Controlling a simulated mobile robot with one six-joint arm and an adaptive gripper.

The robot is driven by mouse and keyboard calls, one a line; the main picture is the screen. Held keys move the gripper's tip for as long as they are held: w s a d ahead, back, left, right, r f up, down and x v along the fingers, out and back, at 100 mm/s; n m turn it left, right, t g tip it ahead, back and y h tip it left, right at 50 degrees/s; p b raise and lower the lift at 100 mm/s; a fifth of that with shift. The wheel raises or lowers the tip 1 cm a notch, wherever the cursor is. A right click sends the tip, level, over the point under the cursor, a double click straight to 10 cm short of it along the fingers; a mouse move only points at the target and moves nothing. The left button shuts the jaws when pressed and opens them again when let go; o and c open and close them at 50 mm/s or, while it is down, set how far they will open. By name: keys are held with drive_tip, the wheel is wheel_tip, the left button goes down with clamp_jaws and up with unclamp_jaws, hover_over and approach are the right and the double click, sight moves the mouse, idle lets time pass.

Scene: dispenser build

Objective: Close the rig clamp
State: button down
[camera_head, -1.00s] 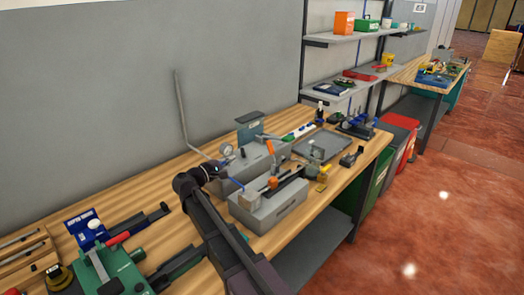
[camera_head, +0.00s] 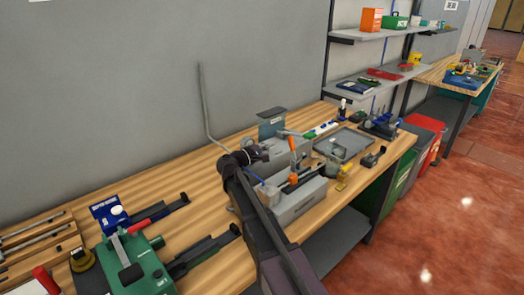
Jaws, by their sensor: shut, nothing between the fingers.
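The rig is a grey block (camera_head: 300,205) near the front edge of the wooden bench. An orange upright handle (camera_head: 292,144) stands on it and looks like the clamp lever, with an orange part (camera_head: 293,179) lower down. The clamp's jaw is too small to make out. My gripper (camera_head: 263,153) is shut and empty, left of the orange handle and apart from it in the picture. My dark arm hides part of the block's left side.
A second grey block (camera_head: 285,150) with an upright plate (camera_head: 270,128) stands behind. A grey tray (camera_head: 343,144) lies to the right. A green device (camera_head: 135,265) and a blue box (camera_head: 108,212) are at left. A thin bent rod (camera_head: 204,100) rises near the wall.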

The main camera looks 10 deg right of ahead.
sight(293, 149)
drive_tip(key=shift+x, duration=0.85)
drive_tip(key=shift+s+d+r+p, duration=0.4)
drive_tip(key=shift+s+d+p, duration=0.05)
drive_tip(key=shift+s+d, duration=0.2)
drive_tip(key=shift+s+d+r+p, duration=0.4)
drive_tip(key=shift+s+d, duration=0.25)
drive_tip(key=shift+d, duration=0.05)
drive_tip(key=shift+d+r, duration=0.1)
drive_tip(key=shift+d, duration=0.15)
